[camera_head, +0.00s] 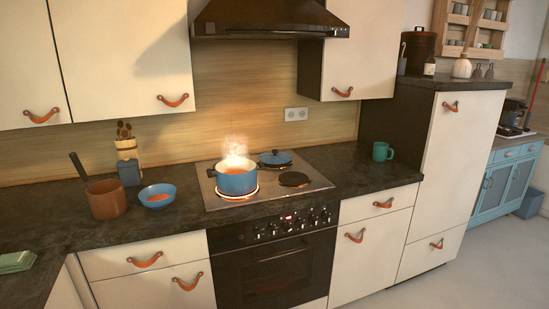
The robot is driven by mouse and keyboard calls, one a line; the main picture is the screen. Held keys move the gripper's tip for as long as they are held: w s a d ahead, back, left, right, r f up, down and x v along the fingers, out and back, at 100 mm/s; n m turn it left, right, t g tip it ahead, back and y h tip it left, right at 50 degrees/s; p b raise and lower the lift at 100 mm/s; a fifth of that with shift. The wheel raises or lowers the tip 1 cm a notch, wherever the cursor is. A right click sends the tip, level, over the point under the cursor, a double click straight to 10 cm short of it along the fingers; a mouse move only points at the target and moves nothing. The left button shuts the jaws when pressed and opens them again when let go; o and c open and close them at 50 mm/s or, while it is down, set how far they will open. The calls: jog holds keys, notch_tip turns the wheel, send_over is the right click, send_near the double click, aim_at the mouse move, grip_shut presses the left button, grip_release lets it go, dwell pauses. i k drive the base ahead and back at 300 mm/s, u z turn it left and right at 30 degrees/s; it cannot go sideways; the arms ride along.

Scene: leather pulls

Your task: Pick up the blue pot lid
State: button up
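The blue pot lid (275,158) lies on the back part of the stovetop, right of the blue pot. It has a dark knob on top and seems to lie flat. The blue pot (237,179) stands uncovered on the glowing front left burner, with steam and an orange glow above it. The lid is close to the pot's right rim; I cannot tell whether they touch. My gripper is not in view.
The stovetop (225,203) has a bare dark burner (294,179) at right. A teal mug (382,151) stands on the counter to the right. A blue bowl (157,196) and a brown pan (106,199) stand left. The range hood (270,20) hangs above. Counter between stove and mug is clear.

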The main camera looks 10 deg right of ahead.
aim_at(274, 157)
jog(key=i, duration=0.9)
jog(key=z, duration=0.05)
